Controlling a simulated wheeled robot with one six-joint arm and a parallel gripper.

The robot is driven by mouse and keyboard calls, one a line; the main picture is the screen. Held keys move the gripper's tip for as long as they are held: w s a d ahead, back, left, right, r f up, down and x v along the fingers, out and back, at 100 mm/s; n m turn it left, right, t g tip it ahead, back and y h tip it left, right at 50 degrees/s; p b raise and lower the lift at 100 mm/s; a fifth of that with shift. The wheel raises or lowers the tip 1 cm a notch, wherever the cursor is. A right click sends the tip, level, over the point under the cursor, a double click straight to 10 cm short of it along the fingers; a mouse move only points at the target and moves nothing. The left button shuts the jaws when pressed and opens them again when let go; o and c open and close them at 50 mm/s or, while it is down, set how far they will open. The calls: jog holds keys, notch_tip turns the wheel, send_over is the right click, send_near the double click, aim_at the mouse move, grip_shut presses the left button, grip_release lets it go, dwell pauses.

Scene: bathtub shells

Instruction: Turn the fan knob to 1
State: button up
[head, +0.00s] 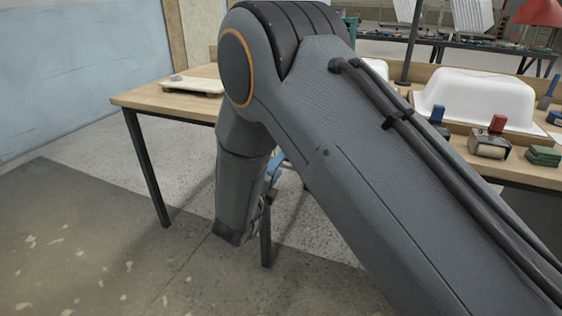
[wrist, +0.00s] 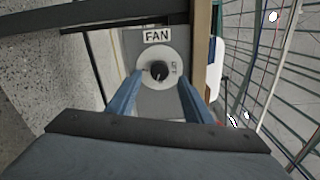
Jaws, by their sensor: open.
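The fan knob (wrist: 159,71) is a small black knob on a round pale dial (wrist: 150,80) in the wrist view. The dial sits on a grey panel under a white label (wrist: 157,35) reading FAN. Small marks lie right of the knob, too small to read surely, so its setting cannot be told. My gripper (wrist: 161,79) is open, its two blue fingers on either side of the knob, with a gap on each side. I cannot tell how far the fingertips are from the panel. In the head view my arm hides the panel and most of the gripper.
A wooden table (head: 150,100) with black legs stands behind my arm, carrying a white tub shell (head: 478,98), a block with a red handle (head: 490,140) and green pads (head: 543,156). Concrete floor (head: 90,240) is open at left.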

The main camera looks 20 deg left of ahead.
jog(key=shift+s+a, duration=0.1)
jog(key=shift+s, duration=1.5)
